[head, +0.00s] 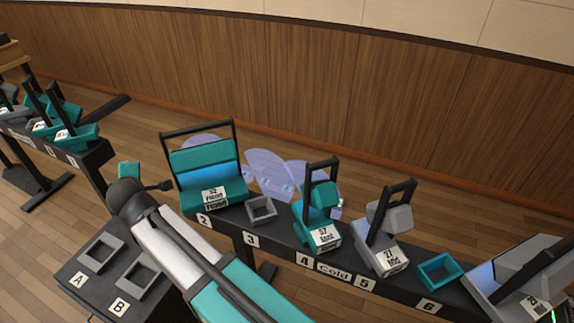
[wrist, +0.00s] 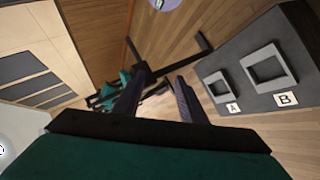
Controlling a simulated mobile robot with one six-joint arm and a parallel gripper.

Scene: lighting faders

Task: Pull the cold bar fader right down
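The black bar with the "Cold" label (head: 333,271) runs across the lower right of the head view. Numbered places 2 to 6 show along it. I cannot make out a fader in either view. My gripper (wrist: 161,76) shows in the wrist view with its two dark fingers apart and nothing between them. It points over the floor, away from the bar. In the head view my arm reaches up from the bottom, left of the Cold label, and the fingers cannot be made out.
Lamps stand on the bar: a wide teal one (head: 208,172), a teal one (head: 318,225), a grey one (head: 385,235) and a large one (head: 520,272) at the right edge. Empty frames (head: 261,209) (head: 439,270) sit between. A dark table (head: 80,290) holds frames A and B. Another lamp bar stands left.

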